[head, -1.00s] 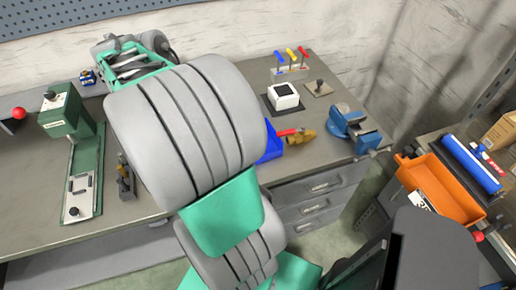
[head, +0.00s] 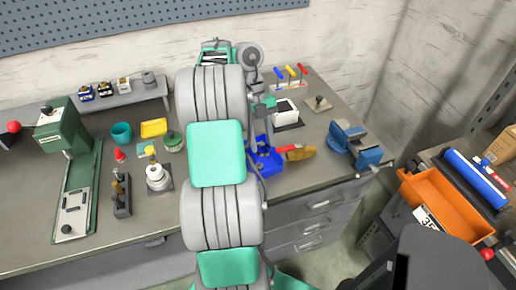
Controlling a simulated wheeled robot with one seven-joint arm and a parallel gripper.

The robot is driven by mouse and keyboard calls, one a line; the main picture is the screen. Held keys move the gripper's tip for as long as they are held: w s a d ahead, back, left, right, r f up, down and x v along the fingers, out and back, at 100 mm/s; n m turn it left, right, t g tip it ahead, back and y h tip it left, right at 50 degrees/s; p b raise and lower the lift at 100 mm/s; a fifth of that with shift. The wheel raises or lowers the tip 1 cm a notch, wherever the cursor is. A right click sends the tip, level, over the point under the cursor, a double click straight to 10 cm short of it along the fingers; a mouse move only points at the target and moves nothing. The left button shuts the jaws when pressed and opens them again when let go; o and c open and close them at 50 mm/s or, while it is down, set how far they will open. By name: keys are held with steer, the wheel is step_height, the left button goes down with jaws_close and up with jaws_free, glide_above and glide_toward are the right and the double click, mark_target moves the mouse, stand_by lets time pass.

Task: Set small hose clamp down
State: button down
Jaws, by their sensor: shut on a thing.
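My gripper (head: 254,138) shows only in part beyond my arm, low over the left edge of the blue bin (head: 268,160) on the bench. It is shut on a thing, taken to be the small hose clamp. The clamp itself cannot be made out at this size, and my arm hides part of the bin and the bench around it. I cannot tell whether the held thing touches the bin or the bench.
A yellow-brown tool with a red part (head: 298,152) lies right of the bin. A green press (head: 72,150) and small cups stand left. Bench room is clear front right.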

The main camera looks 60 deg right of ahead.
steer(key=b, duration=0.2)
glide_above(259, 158)
steer(key=f, duration=0.5)
steer(key=shift+w+d+f, duration=0.35)
steer(key=shift+w+f, duration=0.05)
step_height(259, 158, down, 4)
steer(key=shift+w+d+r+b, duration=0.1)
steer(key=shift+r+b, duration=0.1)
steer(key=shift+b, duration=0.95)
steer(key=shift+r, duration=0.2)
steer(key=shift+f, duration=0.15)
steer(key=c, duration=1.2)
jaws_free()
steer(key=shift+o, duration=0.2)
